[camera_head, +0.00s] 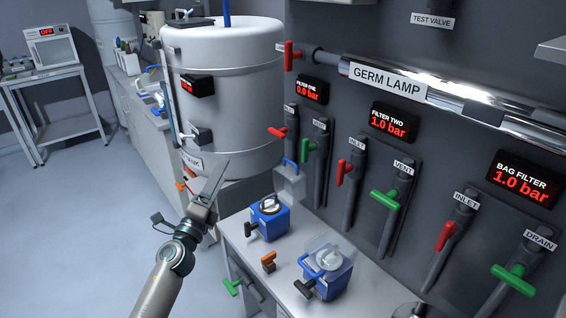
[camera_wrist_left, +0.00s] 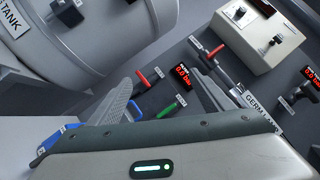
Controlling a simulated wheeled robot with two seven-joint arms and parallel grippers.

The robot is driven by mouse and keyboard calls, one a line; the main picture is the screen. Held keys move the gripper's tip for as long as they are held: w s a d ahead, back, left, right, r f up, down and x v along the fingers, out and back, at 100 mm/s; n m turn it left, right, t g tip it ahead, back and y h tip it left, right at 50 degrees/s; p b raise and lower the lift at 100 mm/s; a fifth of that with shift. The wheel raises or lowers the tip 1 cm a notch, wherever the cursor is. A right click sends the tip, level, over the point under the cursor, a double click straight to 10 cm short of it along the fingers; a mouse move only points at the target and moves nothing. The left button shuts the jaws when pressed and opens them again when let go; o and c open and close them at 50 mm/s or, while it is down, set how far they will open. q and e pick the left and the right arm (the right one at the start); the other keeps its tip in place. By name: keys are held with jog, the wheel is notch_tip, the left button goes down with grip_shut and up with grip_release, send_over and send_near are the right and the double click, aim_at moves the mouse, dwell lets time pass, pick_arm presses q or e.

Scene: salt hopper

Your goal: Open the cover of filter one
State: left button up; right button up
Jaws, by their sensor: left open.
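A clear cover (camera_head: 290,182) with a blue handle stands upright behind this housing, apparently swung open. My left gripper (camera_head: 212,188) is open and empty, in the air to the left of and above the housing, apart from the cover. Its spread fingers also show in the left wrist view (camera_wrist_left: 167,88), with part of a blue object (camera_wrist_left: 48,140) at the left. My right gripper is out of view.
A second blue housing (camera_head: 328,278) has its clear cover lowered. Red and green valve handles line the wall, including filter one's red inlet (camera_head: 277,132). An orange clip-like part (camera_head: 268,262) is on the bench. A large tank (camera_head: 225,90) stands behind my gripper. Floor at left is free.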

pick_arm(q)
jog(key=w+d+r+m+g+h, duration=0.2)
jog(key=w+d+m+g+h, duration=0.45)
jog(key=m, duration=0.65)
jog(key=w+f+m+g+y, duration=0.1)
jog(key=m+g, duration=0.1)
jog(key=w+a+f+m+g+y, duration=0.1)
jog(key=m+g, duration=0.1)
jog(key=w+f+m+g+y, duration=0.1)
jog(key=m+g, duration=0.1)
jog(key=m, duration=0.1)
jog(key=shift+a, duration=0.25)
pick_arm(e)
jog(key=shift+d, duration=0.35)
